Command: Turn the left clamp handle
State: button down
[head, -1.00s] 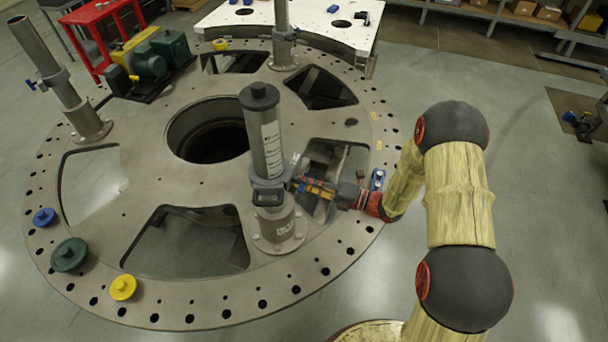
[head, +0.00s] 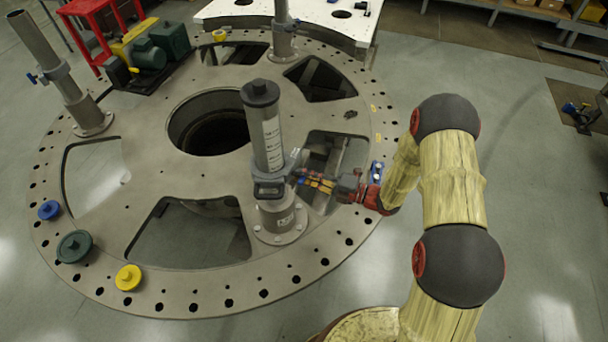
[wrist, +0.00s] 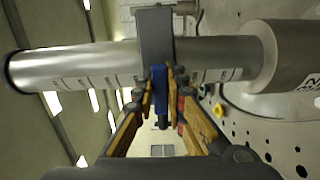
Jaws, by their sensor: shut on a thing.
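A grey clamp collar (head: 270,187) sits around the near upright post (head: 262,125), which has a dark cap and printed scale marks. My gripper (head: 302,177) reaches it from the right in the head view. In the wrist view the clamp body (wrist: 156,35) crosses the post, which lies sideways in the picture. A blue clamp handle (wrist: 159,75) sticks out from it, between the fingers of my gripper (wrist: 164,78). The fingers are shut on the handle and hide part of it.
The posts stand on a large round plate (head: 110,240) with wide cut-outs. Another post (head: 75,100) with a blue handle (head: 32,78) stands far left, and one more (head: 282,30) at the back. Blue, green and yellow knobs (head: 128,278) lie at the plate's left. A pump (head: 150,55) sits behind.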

jog(key=c, duration=1.8)
grip_release()
jog(key=v, duration=1.2)
jog(key=shift+w+d, duration=0.1)
